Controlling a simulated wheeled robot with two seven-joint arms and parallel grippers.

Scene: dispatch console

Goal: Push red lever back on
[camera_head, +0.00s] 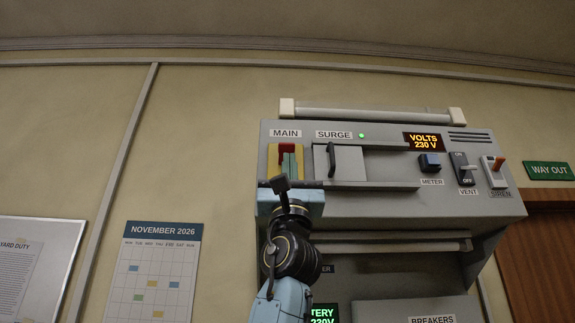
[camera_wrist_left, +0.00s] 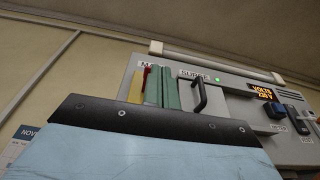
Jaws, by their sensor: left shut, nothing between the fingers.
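The red lever (camera_head: 287,147) stands on a yellow plate (camera_head: 272,158) under the MAIN label, at the upper left of the grey console. Its red handle shows near the top of the plate. My left gripper (camera_head: 289,160) is in front of the plate, its green fingers shut and empty, with their tips just below the handle. In the left wrist view the fingers (camera_wrist_left: 162,72) cover most of the lever, and only a red strip (camera_wrist_left: 146,76) shows beside them. I cannot tell whether they touch it. My right gripper is in neither view.
A SURGE cover with a dark handle (camera_head: 331,160) is close to the right of the lever. The volts display (camera_head: 423,142) reads 230 V. A blue METER knob (camera_head: 429,162), a VENT switch (camera_head: 464,169) and an orange-tipped SIREN switch (camera_head: 497,165) are farther right.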

